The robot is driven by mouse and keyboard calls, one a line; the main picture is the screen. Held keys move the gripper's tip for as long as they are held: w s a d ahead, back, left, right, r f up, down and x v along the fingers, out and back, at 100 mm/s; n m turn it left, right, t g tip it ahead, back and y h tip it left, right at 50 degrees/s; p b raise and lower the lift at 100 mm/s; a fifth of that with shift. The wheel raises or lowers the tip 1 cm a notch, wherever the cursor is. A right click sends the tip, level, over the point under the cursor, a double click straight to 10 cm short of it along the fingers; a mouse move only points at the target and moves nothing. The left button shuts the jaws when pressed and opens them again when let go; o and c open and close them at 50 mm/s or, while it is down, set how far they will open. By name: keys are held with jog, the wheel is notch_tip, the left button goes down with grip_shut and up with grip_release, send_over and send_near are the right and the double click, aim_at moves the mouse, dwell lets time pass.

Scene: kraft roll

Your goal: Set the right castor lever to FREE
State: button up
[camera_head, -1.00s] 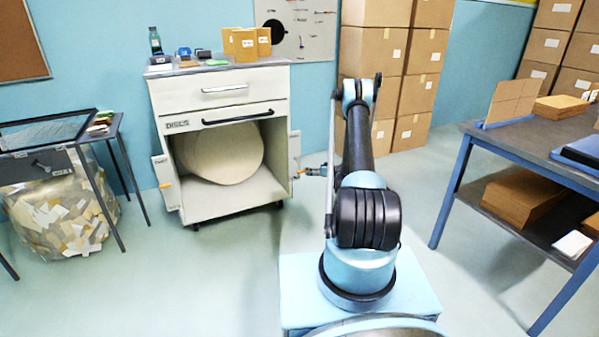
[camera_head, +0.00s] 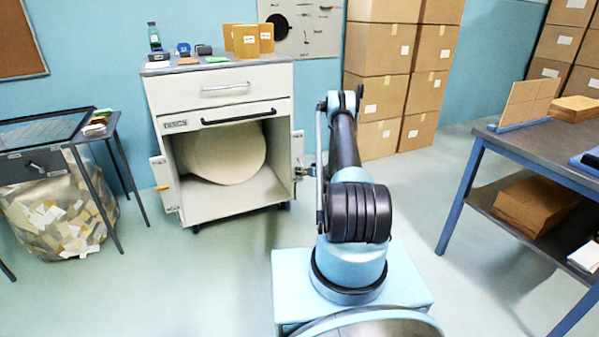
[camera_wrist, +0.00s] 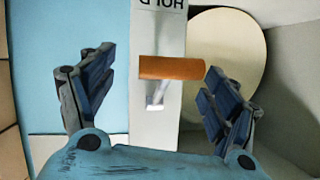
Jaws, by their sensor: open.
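The white cabinet (camera_head: 225,86) stands against the wall, with a narrow white lever plate on each side. The right plate (camera_head: 297,146) is at the cabinet's right edge, with my gripper (camera_head: 308,171) close against it. In the wrist view, the right castor lever (camera_wrist: 170,67) is an orange bar lying across the plate, with a pale metal stem below it. The plate's upside-down lettering reads HOLD near the top edge. My gripper (camera_wrist: 160,66) is open, with one finger on each side of the lever. Contact with the lever cannot be told.
The left castor lever (camera_head: 162,187) shows orange on the cabinet's left plate. A large pale roll (camera_head: 222,152) lies in the cabinet's open bay. A clear bag of scraps (camera_head: 62,215) is under the left table. A blue-legged table (camera_head: 553,143) stands at right. Floor in front is clear.

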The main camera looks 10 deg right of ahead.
jog(key=shift+w+a+f, duration=0.2)
jog(key=shift+w+a, duration=0.15)
jog(key=shift+w, duration=0.1)
jog(key=shift+a, duration=0.1)
jog(key=c, duration=1.6)
jog(key=shift+c, duration=0.3)
jog(key=shift+c, duration=0.3)
